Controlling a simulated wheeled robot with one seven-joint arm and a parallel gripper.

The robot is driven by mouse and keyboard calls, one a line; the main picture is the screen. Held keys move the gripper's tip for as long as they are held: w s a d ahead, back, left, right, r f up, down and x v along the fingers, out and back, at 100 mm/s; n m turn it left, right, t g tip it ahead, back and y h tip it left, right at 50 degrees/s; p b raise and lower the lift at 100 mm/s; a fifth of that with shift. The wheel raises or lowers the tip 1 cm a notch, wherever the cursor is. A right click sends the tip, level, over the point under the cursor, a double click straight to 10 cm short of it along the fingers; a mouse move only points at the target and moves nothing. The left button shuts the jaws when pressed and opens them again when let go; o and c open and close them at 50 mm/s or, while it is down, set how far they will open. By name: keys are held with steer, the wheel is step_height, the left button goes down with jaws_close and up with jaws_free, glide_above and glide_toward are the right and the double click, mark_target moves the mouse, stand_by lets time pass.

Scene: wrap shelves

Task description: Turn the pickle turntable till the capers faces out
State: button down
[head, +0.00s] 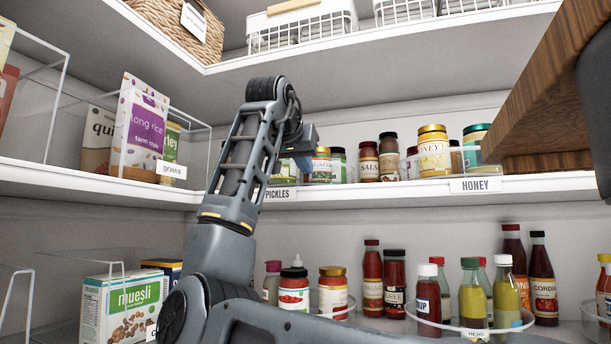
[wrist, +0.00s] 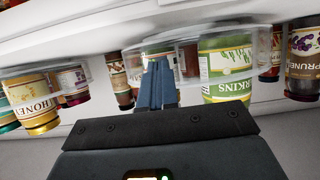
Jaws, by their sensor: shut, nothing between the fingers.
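The pickle turntable (wrist: 187,62) has a clear rim and stands on the middle shelf behind the PICKLES label (head: 280,194). In the wrist view the scene is upside down, and a gherkins jar (wrist: 226,62) with a green and white label is just right of my fingers. My gripper (wrist: 157,84) is shut and empty, its fingertips close to the rim; I cannot tell if they touch it. It also shows in the head view (head: 304,164), at the pickle jars. No capers label can be read; my arm hides part of the turntable.
A honey jar (head: 433,150) stands on the turntable to the right, behind the HONEY label (head: 475,185). A wooden board (head: 550,90) juts in at upper right. Grain boxes (head: 140,130) stand left. Sauce bottles (head: 373,280) fill the lower shelf. The upper shelf hangs above.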

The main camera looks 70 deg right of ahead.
mark_target(287, 173)
steer(key=shift+w, duration=0.1)
steer(key=shift+w+a, duration=0.35)
steer(key=shift+w, duration=0.25)
steer(key=shift+w+a, duration=0.35)
steer(key=shift+w, duration=0.2)
steer(key=shift+w, duration=0.15)
steer(key=shift+w, duration=1.25)
steer(key=shift+w, duration=0.1)
steer(key=shift+w+d, duration=0.15)
steer(key=shift+w, duration=1.1)
